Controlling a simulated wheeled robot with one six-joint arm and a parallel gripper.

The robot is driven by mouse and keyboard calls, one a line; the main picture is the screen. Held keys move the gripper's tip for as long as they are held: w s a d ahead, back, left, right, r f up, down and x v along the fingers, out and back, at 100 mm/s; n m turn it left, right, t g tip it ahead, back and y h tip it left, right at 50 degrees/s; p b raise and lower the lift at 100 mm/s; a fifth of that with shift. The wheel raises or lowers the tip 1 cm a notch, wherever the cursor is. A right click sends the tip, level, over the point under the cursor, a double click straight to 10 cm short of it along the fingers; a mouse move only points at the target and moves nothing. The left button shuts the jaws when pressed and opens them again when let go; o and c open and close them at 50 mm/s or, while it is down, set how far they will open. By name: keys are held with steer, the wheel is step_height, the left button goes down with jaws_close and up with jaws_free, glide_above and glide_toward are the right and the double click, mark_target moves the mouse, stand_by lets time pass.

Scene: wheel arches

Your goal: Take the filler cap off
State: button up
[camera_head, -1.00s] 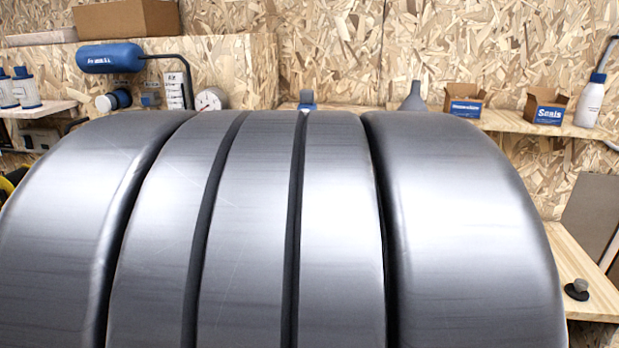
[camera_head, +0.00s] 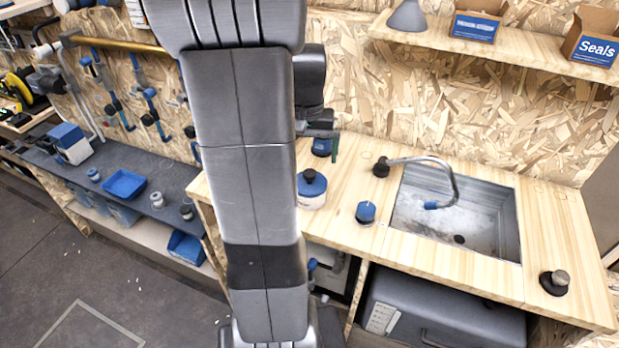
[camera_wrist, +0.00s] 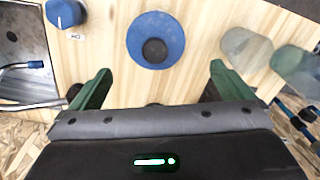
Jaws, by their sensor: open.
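A white container with a blue top (camera_head: 311,197) stands on the wooden counter left of the sink. A dark round knob, which looks like the filler cap (camera_head: 310,176), sits at its centre. In the wrist view the blue top (camera_wrist: 142,22) is a round disc with the dark cap (camera_wrist: 155,50) in its middle. My gripper (camera_wrist: 160,72) is open, its green fingers apart on either side of the cap's line, with nothing between them. In the head view my gripper (camera_head: 334,143) is mostly hidden behind my arm, above and behind the container.
A blue knob (camera_head: 366,212) stands right of the container, near the sink (camera_head: 455,215) with its curved tap (camera_head: 440,168). Clear jars (camera_wrist: 246,51) stand beside the container in the wrist view. A dark knobbed object (camera_head: 555,282) sits at the counter's right end.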

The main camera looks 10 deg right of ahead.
mark_target(310, 170)
steer(key=f, duration=0.4)
steer(key=f+p, duration=0.1)
steer(key=f, duration=0.2)
steer(key=shift+s+d+f, duration=0.1)
steer(key=shift+s+d, duration=0.05)
steer(key=shift+d, duration=0.1)
steer(key=shift+c, duration=0.2)
steer(key=c, duration=0.9)
